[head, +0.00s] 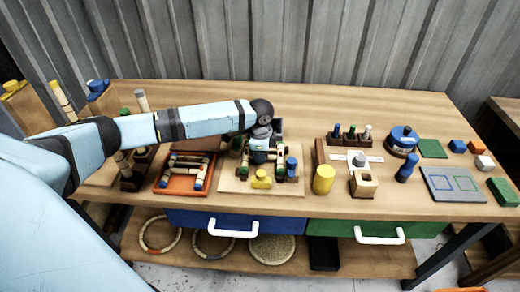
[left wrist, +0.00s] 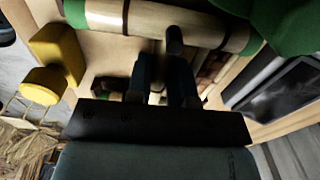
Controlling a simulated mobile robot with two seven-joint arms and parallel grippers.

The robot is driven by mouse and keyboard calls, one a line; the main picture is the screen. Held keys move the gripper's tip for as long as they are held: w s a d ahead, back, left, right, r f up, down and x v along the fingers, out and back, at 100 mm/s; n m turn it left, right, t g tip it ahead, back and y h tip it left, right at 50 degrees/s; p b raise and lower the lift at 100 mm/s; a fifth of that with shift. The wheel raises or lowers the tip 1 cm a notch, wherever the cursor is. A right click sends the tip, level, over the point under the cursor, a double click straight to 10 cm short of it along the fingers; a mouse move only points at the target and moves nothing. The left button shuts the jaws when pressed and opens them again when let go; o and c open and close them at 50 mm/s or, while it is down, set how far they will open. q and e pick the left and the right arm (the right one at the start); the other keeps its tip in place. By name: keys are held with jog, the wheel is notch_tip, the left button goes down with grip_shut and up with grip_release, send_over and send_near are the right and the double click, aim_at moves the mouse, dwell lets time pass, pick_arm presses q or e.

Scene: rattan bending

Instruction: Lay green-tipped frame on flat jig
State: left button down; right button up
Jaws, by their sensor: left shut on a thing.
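The green-tipped frame (head: 279,158) is made of pale rattan poles with dark bands and green ends. It is in my left gripper (head: 262,150), over the flat jig (head: 231,182), a pale wooden board at the middle of the bench. In the left wrist view a pole of the frame (left wrist: 185,25) crosses the top, with a green end at each side. The left gripper's fingers (left wrist: 163,85) show dark below that pole and are shut on the frame. The gripper hides part of the jig, so I cannot tell whether the frame touches it. My right gripper is not in view.
A yellow clamp (head: 261,179) and a blue knob (head: 292,167) stand on the jig. An orange tray (head: 168,184) with a blue-tipped frame lies to the left. A yellow cylinder (head: 324,179) and a wooden block (head: 363,184) stand to the right.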

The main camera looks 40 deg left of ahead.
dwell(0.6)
pick_arm(q)
jog(key=shift+p, duration=0.35)
dwell(0.3)
dwell(0.6)
jog(key=shift+f+p, duration=0.2)
jog(key=shift+p, duration=0.25)
jog(key=c, duration=0.9)
grip_release()
jog(key=shift+c, duration=0.2)
